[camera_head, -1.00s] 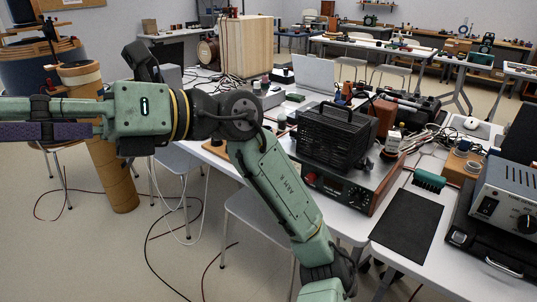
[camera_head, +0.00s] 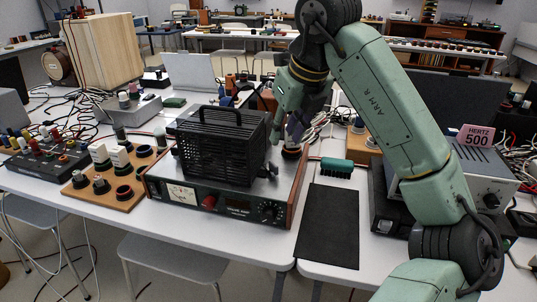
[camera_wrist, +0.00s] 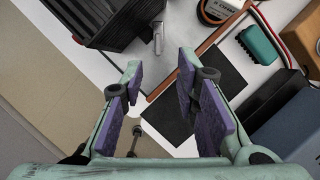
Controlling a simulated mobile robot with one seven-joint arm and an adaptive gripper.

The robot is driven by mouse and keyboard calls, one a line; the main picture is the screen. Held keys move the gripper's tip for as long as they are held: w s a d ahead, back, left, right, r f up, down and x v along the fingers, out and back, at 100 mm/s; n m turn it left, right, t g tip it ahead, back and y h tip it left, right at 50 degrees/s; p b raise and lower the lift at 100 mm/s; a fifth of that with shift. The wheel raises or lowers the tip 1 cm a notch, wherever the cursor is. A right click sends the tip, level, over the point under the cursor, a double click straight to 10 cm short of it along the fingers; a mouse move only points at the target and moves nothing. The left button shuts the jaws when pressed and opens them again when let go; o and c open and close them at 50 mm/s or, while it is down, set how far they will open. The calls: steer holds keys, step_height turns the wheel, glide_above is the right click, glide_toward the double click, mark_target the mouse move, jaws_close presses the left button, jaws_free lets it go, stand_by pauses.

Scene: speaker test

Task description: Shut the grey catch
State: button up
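A black ribbed box (camera_head: 222,145) with a top handle sits on a wide device with a dark front. A small grey lever-like part, probably the grey catch (camera_head: 268,171), sticks out at the box's lower right side. In the wrist view a grey catch (camera_wrist: 158,38) points down from the side of the black box (camera_wrist: 112,20). I cannot tell for sure whether it is open or shut. My gripper (camera_wrist: 160,68) is open, with purple pads apart and nothing held. The catch lies beyond its fingertips. In the head view my gripper (camera_head: 288,122) is right of the box, partly hidden by my arm.
The wide device (camera_head: 220,203) under the box has a red knob. A dark mat (camera_head: 328,227) and a green brush (camera_head: 336,167) lie to the right. A grey instrument (camera_head: 485,180) stands on a black case at far right. A wooden board with terminals (camera_head: 120,185) is at left.

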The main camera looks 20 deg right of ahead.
mark_target(274, 163)
steer(key=p+x, duration=0.1)
steer(key=x, duration=0.9)
steer(key=shift+s+a+f, duration=0.1)
steer(key=shift+a+f, duration=0.05)
steer(key=shift+a, duration=0.05)
steer(key=shift+c, duration=0.2)
jaws_close()
